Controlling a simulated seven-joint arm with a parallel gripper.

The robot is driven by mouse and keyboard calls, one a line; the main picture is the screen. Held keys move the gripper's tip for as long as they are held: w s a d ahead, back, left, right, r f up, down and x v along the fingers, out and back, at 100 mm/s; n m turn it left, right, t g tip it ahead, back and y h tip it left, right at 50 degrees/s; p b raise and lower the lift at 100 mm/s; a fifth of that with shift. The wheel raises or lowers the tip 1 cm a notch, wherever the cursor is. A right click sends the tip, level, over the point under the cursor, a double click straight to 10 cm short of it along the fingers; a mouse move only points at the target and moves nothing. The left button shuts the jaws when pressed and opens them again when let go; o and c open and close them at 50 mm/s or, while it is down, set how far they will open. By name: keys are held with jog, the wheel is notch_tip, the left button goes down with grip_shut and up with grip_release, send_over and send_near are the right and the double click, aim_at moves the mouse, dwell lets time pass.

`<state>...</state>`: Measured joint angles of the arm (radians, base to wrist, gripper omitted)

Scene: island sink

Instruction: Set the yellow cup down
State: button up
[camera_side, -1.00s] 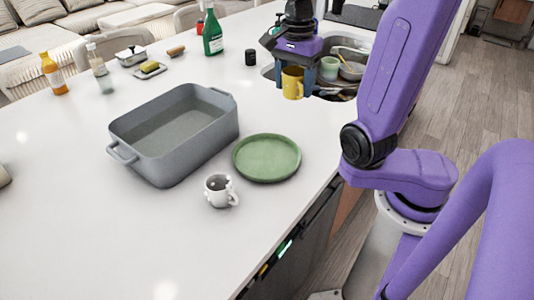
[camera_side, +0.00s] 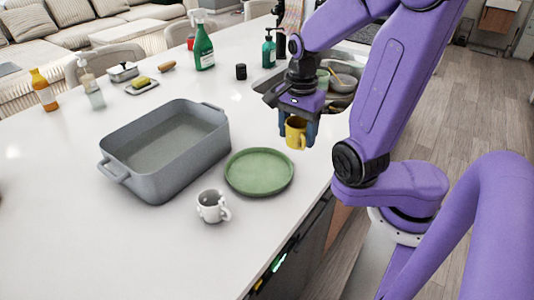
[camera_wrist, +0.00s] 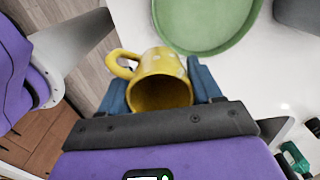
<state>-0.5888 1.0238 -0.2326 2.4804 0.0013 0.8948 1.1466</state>
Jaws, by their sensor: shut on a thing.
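The yellow cup (camera_side: 296,132) is in my gripper (camera_side: 298,128), between the two blue fingers, in the side view. In the wrist view the cup (camera_wrist: 160,80) shows its open mouth toward the camera, its handle to the left, and a finger of my gripper (camera_wrist: 162,88) on each side. The gripper is shut on it. The cup appears held above the counter (camera_side: 150,245), near the counter's right edge and beyond the green plate (camera_side: 260,172); its exact height is hard to tell. The green plate (camera_wrist: 205,22) also shows at the top of the wrist view.
A grey baking dish (camera_side: 165,150) stands left of the plate. A white mug (camera_side: 212,206) stands in front of the plate. The sink (camera_side: 340,98) with dishes lies behind my gripper. Bottles, including a green one (camera_side: 203,48), stand at the back. The front left counter is clear.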

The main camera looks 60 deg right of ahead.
jog(key=w+f, duration=0.2)
jog(key=w, duration=0.2)
send_over(268, 165)
notch_tip(268, 165, down, 5)
jog(key=shift+f, duration=1.8)
jog(key=shift+f, duration=0.15)
jog(key=o, duration=1.1)
